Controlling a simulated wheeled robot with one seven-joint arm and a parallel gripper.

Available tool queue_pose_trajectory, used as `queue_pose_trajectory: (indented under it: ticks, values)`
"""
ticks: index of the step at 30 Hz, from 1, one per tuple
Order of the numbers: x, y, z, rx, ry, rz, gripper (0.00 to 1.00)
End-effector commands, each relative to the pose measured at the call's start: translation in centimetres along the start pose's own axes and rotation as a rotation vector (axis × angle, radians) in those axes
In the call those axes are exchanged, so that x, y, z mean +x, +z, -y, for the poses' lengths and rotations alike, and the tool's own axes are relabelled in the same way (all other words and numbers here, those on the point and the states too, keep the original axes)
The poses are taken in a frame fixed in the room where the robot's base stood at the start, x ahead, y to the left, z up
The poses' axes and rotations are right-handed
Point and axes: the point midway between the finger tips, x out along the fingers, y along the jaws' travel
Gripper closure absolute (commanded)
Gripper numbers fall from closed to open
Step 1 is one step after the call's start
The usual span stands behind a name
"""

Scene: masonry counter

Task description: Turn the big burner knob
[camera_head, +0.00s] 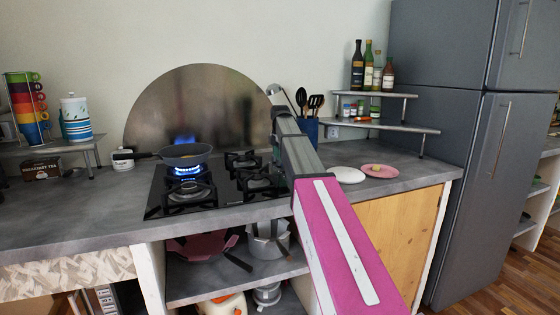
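The black gas hob (223,191) is set in the grey counter. A blue flame burns on its back-left burner (188,171), under a dark frying pan (184,155). The other burners I can see show no flame. I cannot make out the big burner knob; my arm covers the right side of the hob. My pink and grey arm reaches from the bottom right up over the hob's right edge. Its far end is near the steel splash plate (200,95). My gripper's fingers do not show, so their state and contact are hidden.
A utensil pot (308,130), a white plate (347,174) and a pink plate (380,171) stand right of my arm. A corner shelf (405,127) holds bottles and jars. A kettle-side canister (75,118) and cup rack (27,105) are left. The front-left counter is clear.

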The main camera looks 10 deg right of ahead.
Motion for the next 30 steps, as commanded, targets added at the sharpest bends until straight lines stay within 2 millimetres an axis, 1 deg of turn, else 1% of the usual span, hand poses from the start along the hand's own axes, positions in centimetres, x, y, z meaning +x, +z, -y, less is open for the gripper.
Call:
queue_pose_trajectory:
  ticks: [1, 6, 10, 17, 18, 20, 21, 30]
  values:
    - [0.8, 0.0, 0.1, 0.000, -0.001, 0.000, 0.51]
    - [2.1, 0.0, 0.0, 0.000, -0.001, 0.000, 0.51]
    - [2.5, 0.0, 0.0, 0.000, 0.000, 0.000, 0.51]
    - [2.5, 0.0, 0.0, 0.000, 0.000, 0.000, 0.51]
    - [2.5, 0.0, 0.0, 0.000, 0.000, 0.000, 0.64]
    - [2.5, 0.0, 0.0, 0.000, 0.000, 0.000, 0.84]
    - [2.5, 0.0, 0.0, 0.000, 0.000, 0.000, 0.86]
    - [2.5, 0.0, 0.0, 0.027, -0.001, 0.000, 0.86]
